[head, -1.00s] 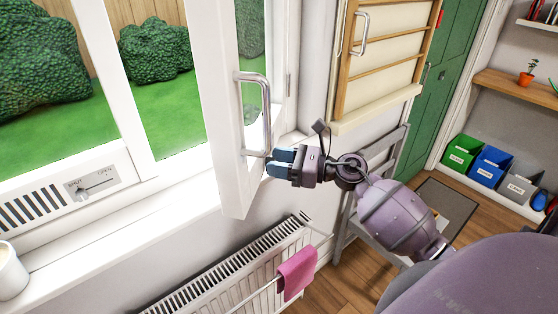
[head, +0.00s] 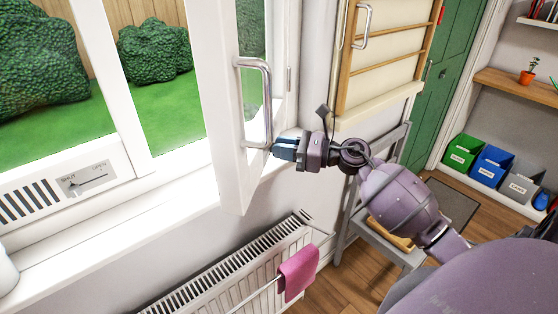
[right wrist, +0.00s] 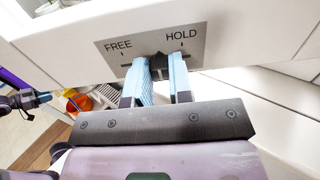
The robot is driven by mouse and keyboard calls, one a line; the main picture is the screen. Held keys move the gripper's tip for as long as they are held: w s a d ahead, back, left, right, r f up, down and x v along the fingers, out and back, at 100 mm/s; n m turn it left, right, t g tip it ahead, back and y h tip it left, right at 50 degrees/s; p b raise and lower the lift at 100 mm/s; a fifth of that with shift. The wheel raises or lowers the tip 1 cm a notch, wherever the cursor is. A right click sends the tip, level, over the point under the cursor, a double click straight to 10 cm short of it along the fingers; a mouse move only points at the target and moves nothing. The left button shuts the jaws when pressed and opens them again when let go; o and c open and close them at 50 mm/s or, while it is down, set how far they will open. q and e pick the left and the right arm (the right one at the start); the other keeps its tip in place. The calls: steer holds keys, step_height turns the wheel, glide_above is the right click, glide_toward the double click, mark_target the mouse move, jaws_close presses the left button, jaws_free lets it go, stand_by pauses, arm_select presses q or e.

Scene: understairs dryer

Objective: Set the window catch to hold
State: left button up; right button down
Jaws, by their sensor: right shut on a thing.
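The window sash (head: 222,130) stands open, with a metal pull handle (head: 265,100) on its frame. In the right wrist view the catch's grey plate (right wrist: 150,47) reads FREE on the left and HOLD on the right. Its black knob (right wrist: 158,64) sits between the two marks, somewhat nearer HOLD. My right gripper (head: 284,148) is at the sash's edge near the handle's lower end. Its blue fingers (right wrist: 162,76) are shut on the knob, one on each side, partly hiding it. My left gripper (right wrist: 42,99) seems to show small at the left of the right wrist view.
A radiator (head: 225,270) with a pink cloth (head: 298,272) is below the sill (head: 110,225). A vent slider (head: 85,181) is in the window frame at left. A wooden drying rack (head: 385,60) hangs right of the window, with a grey frame (head: 350,215) below it.

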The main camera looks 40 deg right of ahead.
arm_select(q)
step_height(320, 180, down, 2)
steer(key=shift+s+f+b, duration=0.1)
steer(key=shift+f+b, duration=0.05)
steer(key=shift+b, duration=0.5)
arm_select(e)
steer(key=shift+w+d, duration=0.9)
steer(key=shift+d, duration=0.15)
steer(key=shift+r, duration=0.1)
steer(key=c, duration=1)
jaws_free()
steer(key=shift+w, duration=0.1)
arm_select(q)
steer(key=shift+s, duration=0.15)
steer(key=shift+f, duration=0.1)
